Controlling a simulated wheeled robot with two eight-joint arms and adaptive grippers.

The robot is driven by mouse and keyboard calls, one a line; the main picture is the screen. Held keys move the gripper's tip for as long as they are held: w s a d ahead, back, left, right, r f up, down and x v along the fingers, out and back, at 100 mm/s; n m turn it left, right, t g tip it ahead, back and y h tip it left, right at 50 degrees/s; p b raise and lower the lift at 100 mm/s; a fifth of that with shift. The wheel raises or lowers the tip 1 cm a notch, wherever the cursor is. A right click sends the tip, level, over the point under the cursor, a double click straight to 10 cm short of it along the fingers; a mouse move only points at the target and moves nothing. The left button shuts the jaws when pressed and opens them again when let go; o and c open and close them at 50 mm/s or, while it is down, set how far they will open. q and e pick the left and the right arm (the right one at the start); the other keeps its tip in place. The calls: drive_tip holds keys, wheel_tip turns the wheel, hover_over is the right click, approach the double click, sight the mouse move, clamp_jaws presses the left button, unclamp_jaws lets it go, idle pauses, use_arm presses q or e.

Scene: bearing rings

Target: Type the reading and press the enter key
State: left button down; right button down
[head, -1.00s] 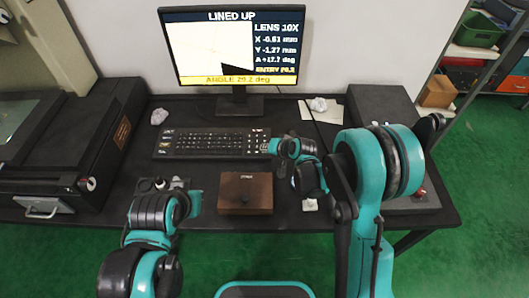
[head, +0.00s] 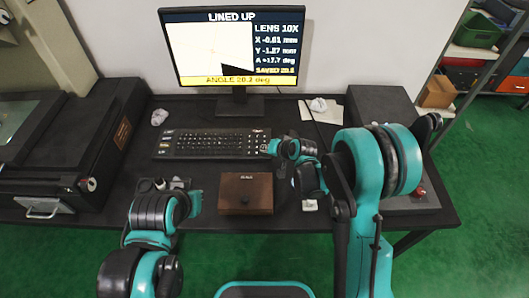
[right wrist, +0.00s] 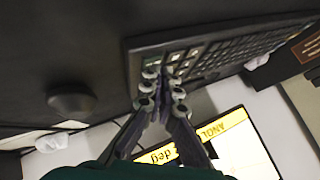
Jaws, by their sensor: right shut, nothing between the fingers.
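The black keyboard (head: 205,144) lies on the dark desk below the monitor. Its keys are too small to read, and its right end is partly covered by my right gripper (head: 270,147). In the right wrist view my right gripper (right wrist: 163,85) is shut and empty, with its fingertips at the keys of the keyboard (right wrist: 215,58); I cannot tell whether they touch a key. The monitor (head: 235,47) reads LINED UP, ANGLE 20.2 deg, and a SAVED line of 20.2. My left gripper (head: 180,184) is over the desk's front left; its fingers are unclear.
A brown wooden box (head: 246,193) stands in front of the keyboard. A large black machine (head: 70,150) fills the left of the desk, and a dark unit (head: 385,105) the right.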

drive_tip(key=shift+r, duration=0.55)
drive_tip(key=shift+r+p, duration=1.95)
drive_tip(key=shift+r, duration=0.65)
drive_tip(key=shift+f, duration=0.1)
